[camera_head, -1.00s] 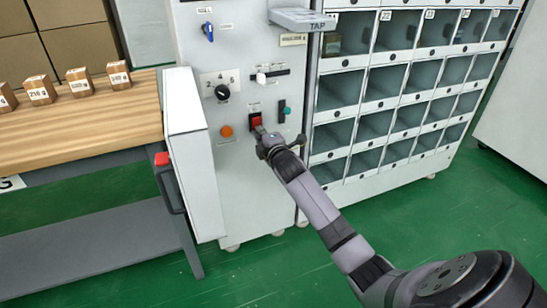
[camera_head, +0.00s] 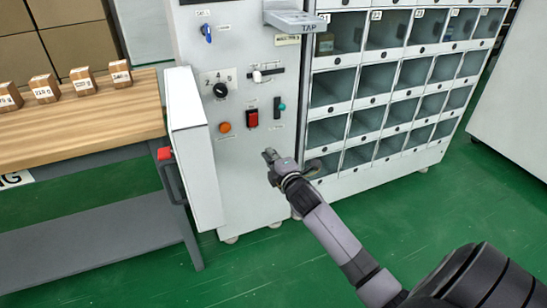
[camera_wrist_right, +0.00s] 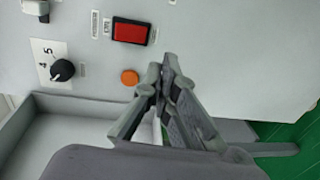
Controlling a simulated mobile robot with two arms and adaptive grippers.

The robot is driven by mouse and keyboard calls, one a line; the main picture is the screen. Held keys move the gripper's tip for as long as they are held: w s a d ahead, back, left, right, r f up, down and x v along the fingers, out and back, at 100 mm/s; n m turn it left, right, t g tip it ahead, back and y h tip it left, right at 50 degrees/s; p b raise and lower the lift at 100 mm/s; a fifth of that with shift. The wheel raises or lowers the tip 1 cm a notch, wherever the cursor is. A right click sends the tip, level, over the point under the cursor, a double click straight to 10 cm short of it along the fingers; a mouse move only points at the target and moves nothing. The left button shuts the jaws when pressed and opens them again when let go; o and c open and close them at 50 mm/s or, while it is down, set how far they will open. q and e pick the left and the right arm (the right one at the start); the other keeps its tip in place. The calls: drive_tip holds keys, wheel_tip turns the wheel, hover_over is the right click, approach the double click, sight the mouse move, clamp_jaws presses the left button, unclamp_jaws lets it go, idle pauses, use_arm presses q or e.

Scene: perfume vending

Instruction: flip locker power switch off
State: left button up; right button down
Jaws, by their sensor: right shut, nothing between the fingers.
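The red rocker switch (camera_head: 252,118) sits in a dark frame on the white locker's control panel (camera_head: 262,205). In the right wrist view the red switch (camera_wrist_right: 130,32) is at the upper middle, beside small labels too blurred to read. My right gripper (camera_head: 270,155) is shut and empty, below and a little right of the switch and apart from it. In the right wrist view its fingertips (camera_wrist_right: 170,65) meet just below and right of the switch. Which way the rocker is tipped I cannot tell. My left gripper is not in view.
Around the switch are an orange button (camera_head: 225,127), a black dial (camera_head: 220,90), a green-tipped lever (camera_head: 278,107), a slider (camera_head: 262,75) and a blue knob (camera_head: 207,33). The TAP shelf (camera_head: 295,20) juts out above.

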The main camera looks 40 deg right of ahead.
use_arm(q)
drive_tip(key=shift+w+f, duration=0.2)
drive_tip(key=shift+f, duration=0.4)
use_arm(e)
drive_tip(key=shift+s+a+f, duration=0.1)
drive_tip(key=shift+s, duration=0.35)
drive_tip(key=shift+s+a+f, duration=0.1)
drive_tip(key=shift+s, duration=0.35)
